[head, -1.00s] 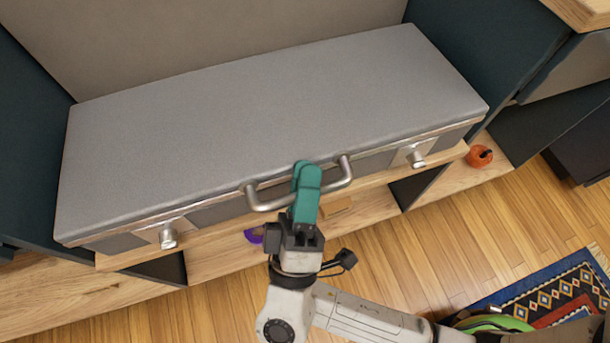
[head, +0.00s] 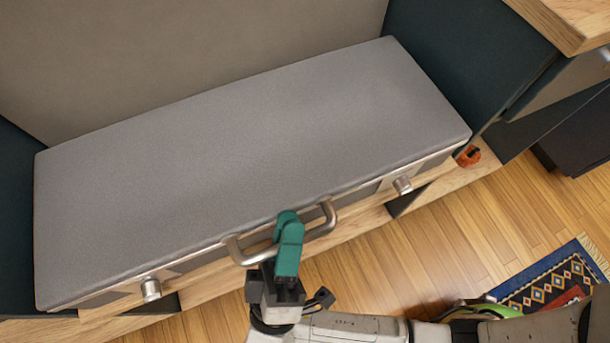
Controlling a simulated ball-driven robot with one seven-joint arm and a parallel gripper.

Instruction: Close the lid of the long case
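The long grey case (head: 250,165) lies across the shelf, its padded-looking grey top facing up. The lid appears down, with its metal-edged rim along the front; I cannot tell whether a small gap is left. A metal handle (head: 318,229) stands out from the middle of the case's front, between two metal latches, left (head: 151,289) and right (head: 402,186). My gripper (head: 289,222) has teal fingers at the handle's middle, covering part of the bar. The fingers overlap in this view, so whether they are shut on the bar is hidden.
The wooden shelf (head: 200,288) runs under the case, with dark panels at both ends. An orange-red object (head: 468,156) sits on the shelf at the right. Wooden floor (head: 440,235) is open in front, with a patterned rug (head: 550,275) at lower right.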

